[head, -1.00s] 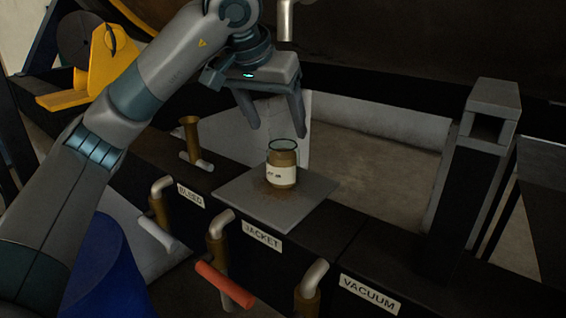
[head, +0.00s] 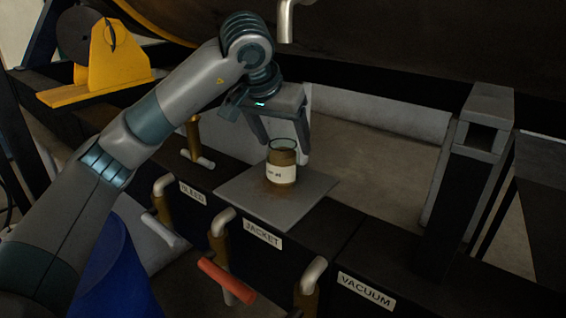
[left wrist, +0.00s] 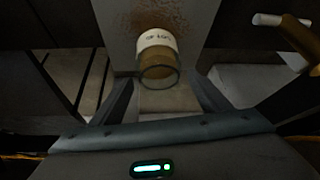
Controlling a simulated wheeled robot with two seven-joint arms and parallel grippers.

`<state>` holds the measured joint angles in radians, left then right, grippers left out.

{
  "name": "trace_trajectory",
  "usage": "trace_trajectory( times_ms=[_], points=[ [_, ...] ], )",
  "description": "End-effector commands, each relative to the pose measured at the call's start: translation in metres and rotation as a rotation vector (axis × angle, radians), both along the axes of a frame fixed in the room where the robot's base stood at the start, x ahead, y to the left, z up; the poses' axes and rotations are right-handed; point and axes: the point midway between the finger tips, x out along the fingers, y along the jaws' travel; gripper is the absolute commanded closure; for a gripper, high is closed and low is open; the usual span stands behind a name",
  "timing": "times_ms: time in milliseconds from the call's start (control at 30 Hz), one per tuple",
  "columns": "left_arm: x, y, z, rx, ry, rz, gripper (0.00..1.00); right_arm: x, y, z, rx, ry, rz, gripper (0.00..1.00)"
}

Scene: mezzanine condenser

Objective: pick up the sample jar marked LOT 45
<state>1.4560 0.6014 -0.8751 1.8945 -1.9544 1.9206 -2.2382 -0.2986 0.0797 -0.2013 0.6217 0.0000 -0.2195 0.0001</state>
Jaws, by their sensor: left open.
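The sample jar (head: 282,164) is a glass jar with brown contents and a white label; the label print is too small to read surely. It stands upright on a grey square plate (head: 308,200). In the left wrist view the jar (left wrist: 157,57) shows ahead of the fingers, its open rim toward me. My left gripper (head: 284,148) is open and points down, its fingers at about the height of the jar's upper part, one each side in the picture. I cannot tell whether they touch it. My right gripper is not in view.
Valve handles stand near the plate, with signs BLEED (head: 193,193), JACKET (head: 262,234) and VACUUM (head: 366,291). A red handle (head: 226,281) juts out in front. A grey-topped post (head: 487,115) stands at the right. A yellow bracket (head: 112,62) is at the back left.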

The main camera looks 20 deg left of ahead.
Motion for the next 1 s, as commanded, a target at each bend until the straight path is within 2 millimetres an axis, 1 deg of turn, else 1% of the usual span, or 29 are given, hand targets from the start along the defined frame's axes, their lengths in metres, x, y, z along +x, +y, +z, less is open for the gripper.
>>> trace_trajectory(
  times_ms=[33, 200, 400, 567, 933, 967, 1000],
  points=[
    [0.002, -0.001, -0.002, 0.0, 0.003, 0.0, 0.3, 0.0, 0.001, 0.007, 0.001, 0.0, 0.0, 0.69],
    [0.011, -0.002, -0.015, 0.0, 0.004, 0.0, 0.3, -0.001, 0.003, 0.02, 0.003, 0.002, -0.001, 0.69],
    [0.02, -0.003, -0.032, 0.0, 0.002, 0.001, 0.3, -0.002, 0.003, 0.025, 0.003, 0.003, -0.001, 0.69],
    [0.022, -0.004, -0.035, 0.0, 0.0, 0.0, 0.3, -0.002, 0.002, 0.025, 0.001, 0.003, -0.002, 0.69],
    [0.022, -0.003, -0.035, 0.0, 0.0, 0.0, 0.3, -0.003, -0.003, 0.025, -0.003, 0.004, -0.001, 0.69],
    [0.022, -0.003, -0.035, 0.0, 0.0, 0.0, 0.35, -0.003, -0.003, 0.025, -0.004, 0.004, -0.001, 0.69],
    [0.022, -0.003, -0.035, 0.0, 0.0, 0.0, 0.44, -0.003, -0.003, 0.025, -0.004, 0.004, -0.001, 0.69]
  ],
)
